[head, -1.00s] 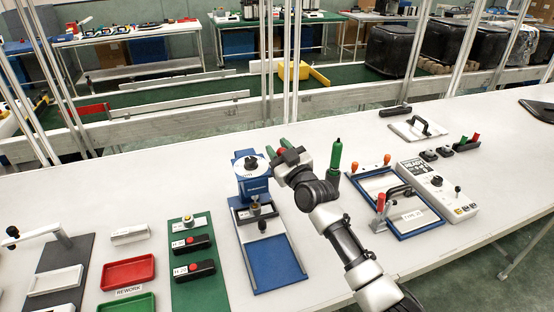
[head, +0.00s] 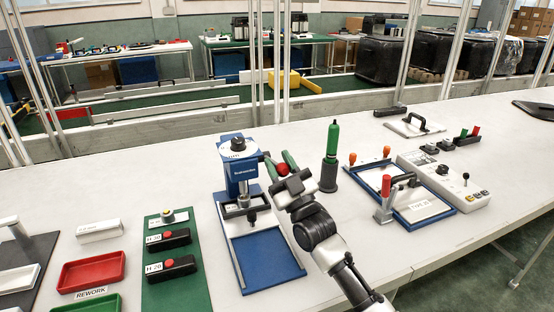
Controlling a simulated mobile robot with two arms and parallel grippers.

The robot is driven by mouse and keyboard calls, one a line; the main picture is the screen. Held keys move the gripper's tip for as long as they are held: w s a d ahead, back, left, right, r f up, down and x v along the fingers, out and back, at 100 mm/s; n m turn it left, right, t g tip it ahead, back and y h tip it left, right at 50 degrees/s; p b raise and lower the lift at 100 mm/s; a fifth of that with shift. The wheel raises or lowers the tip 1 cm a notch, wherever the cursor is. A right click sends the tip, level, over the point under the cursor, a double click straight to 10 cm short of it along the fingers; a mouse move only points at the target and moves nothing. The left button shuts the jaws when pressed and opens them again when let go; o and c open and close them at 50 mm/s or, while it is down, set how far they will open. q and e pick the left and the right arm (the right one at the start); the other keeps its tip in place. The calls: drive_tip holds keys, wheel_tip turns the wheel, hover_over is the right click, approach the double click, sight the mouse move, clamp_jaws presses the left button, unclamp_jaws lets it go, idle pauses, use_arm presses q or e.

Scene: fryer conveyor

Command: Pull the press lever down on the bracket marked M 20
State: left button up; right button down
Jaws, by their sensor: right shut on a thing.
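The blue bench press (head: 238,165) stands upright on its blue base plate (head: 264,262), left of centre in the head view. A small dark-and-silver bracket (head: 232,211) sits under the press ram; its label is too small to read surely. My right gripper (head: 279,166), with green fingers, is at the press's right side. It is shut on the press lever, beside the column and below the press's top. The lever is mostly hidden by the fingers; red shows around them. My left gripper is not in view.
A green mat (head: 162,285) with several labelled brackets and a red tray (head: 92,270) lie to the left. A green-handled tool (head: 332,140) stands upright in a dark holder just right of my gripper. A blue frame fixture (head: 437,212) and a control box (head: 462,192) stand further right.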

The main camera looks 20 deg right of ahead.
drive_tip(key=shift+s+f, duration=0.2)
drive_tip(key=shift+f, duration=0.55)
drive_tip(key=shift+a+f, duration=0.1)
drive_tip(key=c, duration=1.1)
unclamp_jaws()
drive_tip(key=o, duration=0.3)
drive_tip(key=shift+s+r, duration=0.2)
drive_tip(key=b+v, duration=0.1)
drive_tip(key=v, duration=0.6)
drive_tip(key=shift+s+f, duration=0.15)
drive_tip(key=shift+f, duration=0.05)
